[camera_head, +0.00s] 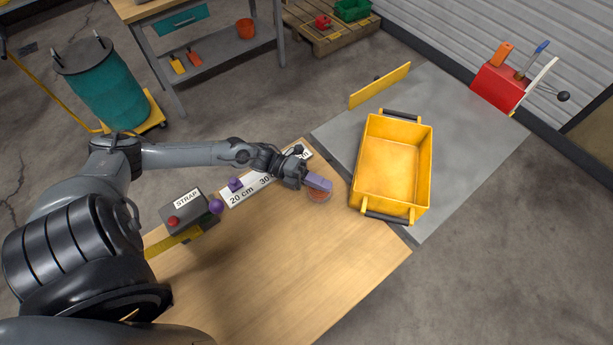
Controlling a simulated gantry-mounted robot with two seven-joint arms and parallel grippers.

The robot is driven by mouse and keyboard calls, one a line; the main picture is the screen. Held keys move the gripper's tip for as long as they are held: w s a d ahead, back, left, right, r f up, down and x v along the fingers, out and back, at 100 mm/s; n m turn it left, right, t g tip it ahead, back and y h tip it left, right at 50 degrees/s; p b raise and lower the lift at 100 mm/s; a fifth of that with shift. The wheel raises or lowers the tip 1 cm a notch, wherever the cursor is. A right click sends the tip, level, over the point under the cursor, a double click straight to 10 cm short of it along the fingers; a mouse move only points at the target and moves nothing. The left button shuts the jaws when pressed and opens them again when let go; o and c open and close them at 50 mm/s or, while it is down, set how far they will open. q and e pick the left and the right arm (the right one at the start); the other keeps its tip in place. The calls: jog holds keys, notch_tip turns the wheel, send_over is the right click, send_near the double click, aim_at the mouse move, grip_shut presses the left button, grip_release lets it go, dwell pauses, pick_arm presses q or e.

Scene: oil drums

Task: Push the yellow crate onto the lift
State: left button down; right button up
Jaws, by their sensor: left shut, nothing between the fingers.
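The yellow crate (392,172) is open, looks empty and has a dark handle at each end. It lies mostly over the grey lift platform (465,150); its near left corner overlaps the dark seam with the wooden table (290,265). My left gripper (304,178) is shut, low over the table and left of the crate, with a visible gap between them. A purple block (319,183) shows right at its fingertips; whether they touch is unclear. A reddish ring (319,196) lies just below it. My right gripper is out of view.
A yellow bar (380,85) stands at the platform's far left edge and a red box (497,88) with tools at its far right. The table's front is clear.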

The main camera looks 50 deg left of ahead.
pick_arm(q)
jog(key=w+d, duration=0.2)
jog(key=w, duration=0.1)
jog(key=shift+d+b, duration=0.1)
jog(key=shift+b, duration=0.25)
jog(key=shift+w+d, duration=0.2)
jog(key=shift+w, duration=0.55)
